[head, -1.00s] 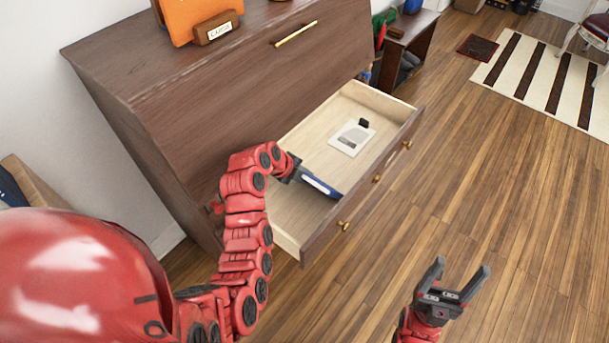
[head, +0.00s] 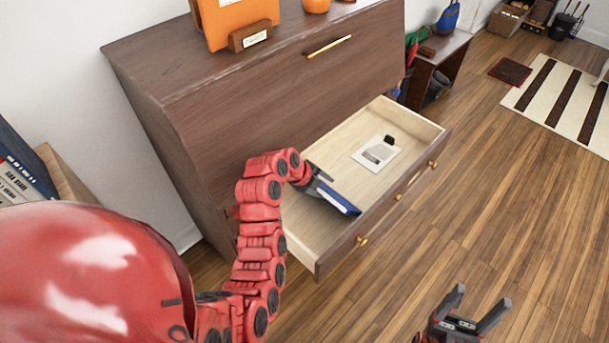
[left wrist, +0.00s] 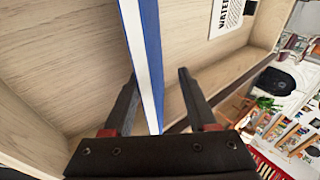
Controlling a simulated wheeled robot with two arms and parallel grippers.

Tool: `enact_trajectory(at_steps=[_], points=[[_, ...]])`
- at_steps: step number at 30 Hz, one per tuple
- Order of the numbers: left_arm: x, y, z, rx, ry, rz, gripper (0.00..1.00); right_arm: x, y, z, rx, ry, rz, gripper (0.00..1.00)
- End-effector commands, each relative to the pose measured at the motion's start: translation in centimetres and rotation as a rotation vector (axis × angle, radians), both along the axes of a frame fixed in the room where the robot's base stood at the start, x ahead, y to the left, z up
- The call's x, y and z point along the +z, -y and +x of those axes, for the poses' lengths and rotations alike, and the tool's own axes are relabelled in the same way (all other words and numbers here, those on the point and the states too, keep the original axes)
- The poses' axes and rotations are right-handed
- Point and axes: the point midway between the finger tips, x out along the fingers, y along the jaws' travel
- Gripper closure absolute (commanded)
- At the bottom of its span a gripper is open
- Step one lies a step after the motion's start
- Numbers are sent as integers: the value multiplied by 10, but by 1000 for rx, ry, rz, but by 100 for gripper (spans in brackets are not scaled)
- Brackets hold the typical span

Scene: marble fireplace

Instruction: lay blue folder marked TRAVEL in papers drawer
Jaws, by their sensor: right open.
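The papers drawer (head: 315,238) is pulled out of the dark wooden cabinet. The blue folder (head: 343,203) with a white page edge is inside its near-left part, seen nearly edge-on and tilted. Its TRAVEL mark is not readable. My left gripper (head: 322,184) reaches into the drawer at the folder. In the left wrist view the folder (left wrist: 148,60) passes between the two fingers (left wrist: 157,76), with a clear gap to the right finger; the jaws look open around it. My right gripper (head: 481,297) is open and empty above the floor, right of the drawer.
A white printed sheet (head: 368,158) with a small black item lies in the drawer's far part. An orange folder (head: 235,22) stands in a labelled holder on the cabinet top. Bare floor (head: 480,200) lies right of the drawer.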

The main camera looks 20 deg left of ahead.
Motion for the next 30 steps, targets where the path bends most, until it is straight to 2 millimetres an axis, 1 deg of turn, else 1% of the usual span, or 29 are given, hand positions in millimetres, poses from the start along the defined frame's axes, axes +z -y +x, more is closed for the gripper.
enact_trajectory(at_steps=[4,6,8,9,12,15,21,30], points=[[26,-12,-15,2,7,4,43,-8,0,0,0,0,0,30],[50,-19,-24,5,6,3,43,7,0,0,0,0,0,30],[66,-24,-33,2,2,6,43,18,0,0,0,0,0,30],[75,-27,-37,3,-1,4,43,31,0,0,0,0,0,30],[91,-34,-47,2,-1,5,43,48,0,0,0,0,0,30],[105,-40,-57,0,0,5,43,60,0,0,0,0,0,30],[120,-48,-68,0,2,3,43,67,0,0,0,0,0,30],[122,-49,-71,-1,0,0,43,68,0,0,0,0,0,30]])
